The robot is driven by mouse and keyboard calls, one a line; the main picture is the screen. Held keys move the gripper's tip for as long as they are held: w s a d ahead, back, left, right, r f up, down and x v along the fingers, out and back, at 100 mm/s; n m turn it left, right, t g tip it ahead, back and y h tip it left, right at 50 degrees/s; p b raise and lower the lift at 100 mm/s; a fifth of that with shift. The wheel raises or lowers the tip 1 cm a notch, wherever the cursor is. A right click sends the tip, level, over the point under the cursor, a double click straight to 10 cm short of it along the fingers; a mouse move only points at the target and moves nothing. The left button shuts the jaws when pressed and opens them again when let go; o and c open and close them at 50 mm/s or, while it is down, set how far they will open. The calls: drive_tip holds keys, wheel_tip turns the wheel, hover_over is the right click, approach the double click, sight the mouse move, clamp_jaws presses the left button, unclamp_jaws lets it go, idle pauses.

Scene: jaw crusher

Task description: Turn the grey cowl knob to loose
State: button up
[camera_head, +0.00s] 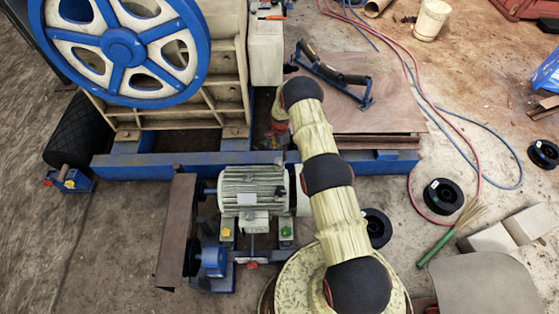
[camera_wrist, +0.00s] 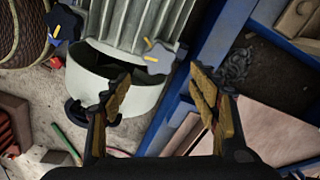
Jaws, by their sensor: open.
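The grey cowl knob (camera_wrist: 158,57), star-shaped with a yellow mark, sits on the rim of the motor's pale grey cowl (camera_wrist: 105,88) in the wrist view. My gripper (camera_wrist: 161,90) is open and empty, one finger on each side of the picture below the knob. The knob lies ahead of the gap between the fingertips, apart from both. In the head view the finned motor (camera_head: 250,187) stands left of my arm, which covers part of the cowl end. I cannot make out the grey knob or my fingers there.
A dark blue knob (camera_wrist: 65,24) with a yellow mark is at upper left. The crusher's blue frame (camera_wrist: 215,55) runs close to the right finger. A blue-spoked flywheel (camera_head: 123,48), a brown guard plate (camera_head: 175,230) and black spools (camera_head: 443,196) stand around.

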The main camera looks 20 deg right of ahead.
sight(280, 161)
wheel_tip(280, 161, down, 8)
drive_tip(key=shift+r+b, duration=0.15)
drive_tip(key=shift+b, duration=0.7)
drive_tip(key=shift+c, duration=1.4)
drive_tip(key=c, duration=0.8)
drive_tip(key=shift+c, duration=0.4)
